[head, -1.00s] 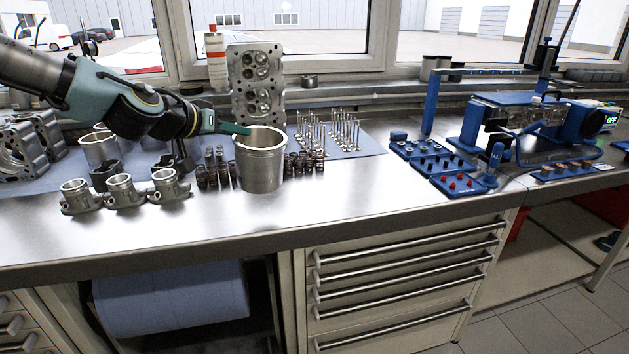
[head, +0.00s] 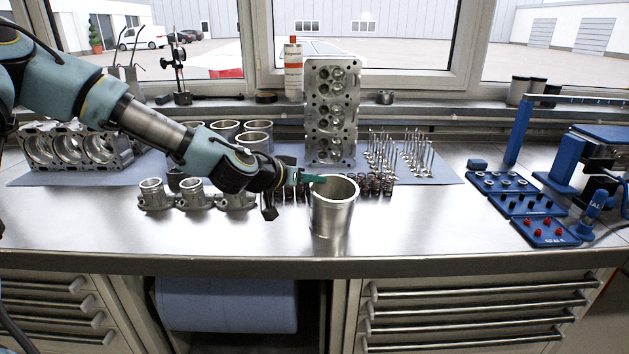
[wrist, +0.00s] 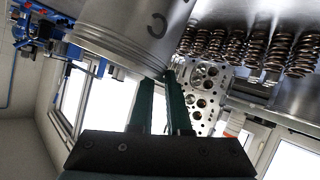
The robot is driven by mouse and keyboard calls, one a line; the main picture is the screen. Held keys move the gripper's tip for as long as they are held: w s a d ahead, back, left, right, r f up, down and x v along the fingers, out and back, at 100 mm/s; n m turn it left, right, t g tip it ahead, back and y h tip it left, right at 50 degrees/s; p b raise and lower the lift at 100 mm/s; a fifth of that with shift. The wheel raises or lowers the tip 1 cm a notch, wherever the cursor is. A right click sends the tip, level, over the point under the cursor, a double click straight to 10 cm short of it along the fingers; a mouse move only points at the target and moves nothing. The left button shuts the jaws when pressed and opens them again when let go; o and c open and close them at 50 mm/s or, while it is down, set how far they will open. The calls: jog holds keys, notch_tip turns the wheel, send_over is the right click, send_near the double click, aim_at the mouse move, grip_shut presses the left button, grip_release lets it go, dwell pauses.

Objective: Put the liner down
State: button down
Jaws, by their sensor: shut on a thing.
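The liner is a shiny open metal cylinder (head: 332,212), upright near the front of the bench in the head view. My gripper (head: 318,179) reaches it from the left, its green fingers shut on the upper wall at the rim. In the wrist view the liner (wrist: 125,25) fills the upper middle, with a dark mark on its side and ridges near one end. The green fingers (wrist: 165,95) meet its edge there. I cannot tell whether its lower end touches the bench top (head: 420,222).
Valve springs (head: 376,186) stand just behind the liner, with a cylinder head (head: 331,110) and upright valves (head: 400,155) further back. Metal housings (head: 195,195) stand to the left, blue trays (head: 520,208) to the right. Bare bench lies right of the liner; the front edge is close.

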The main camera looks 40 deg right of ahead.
jog(key=shift+s+f, duration=0.1)
jog(key=shift+f, duration=0.45)
jog(key=c, duration=0.9)
grip_release()
jog(key=shift+o, duration=0.2)
jog(key=shift+a, duration=0.15)
